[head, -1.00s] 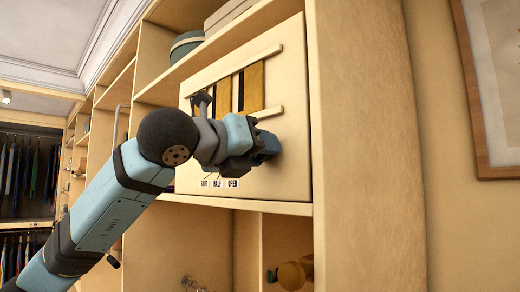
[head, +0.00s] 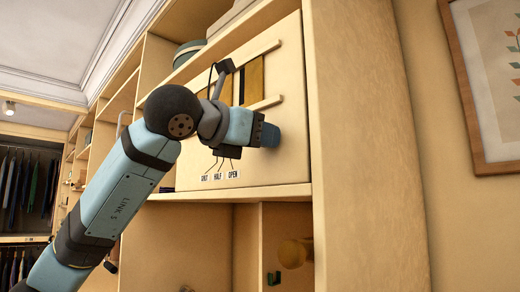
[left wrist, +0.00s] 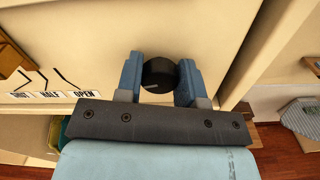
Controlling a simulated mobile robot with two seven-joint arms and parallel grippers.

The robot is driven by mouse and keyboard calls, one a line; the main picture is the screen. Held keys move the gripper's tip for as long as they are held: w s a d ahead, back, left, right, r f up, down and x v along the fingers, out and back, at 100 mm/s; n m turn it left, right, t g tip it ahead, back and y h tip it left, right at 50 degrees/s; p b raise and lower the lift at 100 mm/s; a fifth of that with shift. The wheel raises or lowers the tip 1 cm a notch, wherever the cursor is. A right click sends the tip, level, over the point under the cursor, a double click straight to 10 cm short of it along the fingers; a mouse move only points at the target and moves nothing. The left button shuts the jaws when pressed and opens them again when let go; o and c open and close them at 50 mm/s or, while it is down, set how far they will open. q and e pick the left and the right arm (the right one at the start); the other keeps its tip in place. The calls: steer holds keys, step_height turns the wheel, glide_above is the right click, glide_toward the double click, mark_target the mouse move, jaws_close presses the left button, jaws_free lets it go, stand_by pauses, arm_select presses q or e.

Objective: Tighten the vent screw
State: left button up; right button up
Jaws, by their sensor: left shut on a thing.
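The vent panel (head: 290,165) is a cream board set in the wardrobe, with two slanted rails and ochre and dark slats (head: 254,80) between them. Labels reading SHUT, HALF and OPEN (head: 233,174) run along its lower part, with a dark tick above each. My left gripper (head: 267,135) is at the panel's right side, below the lower rail. In the left wrist view, its blue fingers (left wrist: 160,82) are shut on a round black screw head (left wrist: 158,73), one on each side. A light slot mark shows on the head. In the head view the gripper hides the screw.
Below the panel is an open compartment with a yellow round object (head: 293,253). A thick upright board (head: 360,150) stands close to the right, with a framed picture (head: 490,80) beyond it. A teal round box (head: 188,50) sits on the shelf above.

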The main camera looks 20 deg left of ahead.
arm_select(q)
steer(key=m+b, duration=0.1)
steer(key=m, duration=0.3)
steer(key=shift+m+b, duration=0.3)
steer(key=shift+b, duration=0.1)
steer(key=m, duration=0.2)
steer(key=shift+m+b, duration=0.3)
steer(key=shift+m, duration=0.1)
steer(key=m, duration=0.2)
steer(key=shift+m, duration=0.4)
steer(key=m, duration=0.5)
steer(key=shift+f+m, duration=0.15)
steer(key=shift+m, duration=2.55)
steer(key=o, duration=0.9)
steer(key=shift+d, duration=0.1)
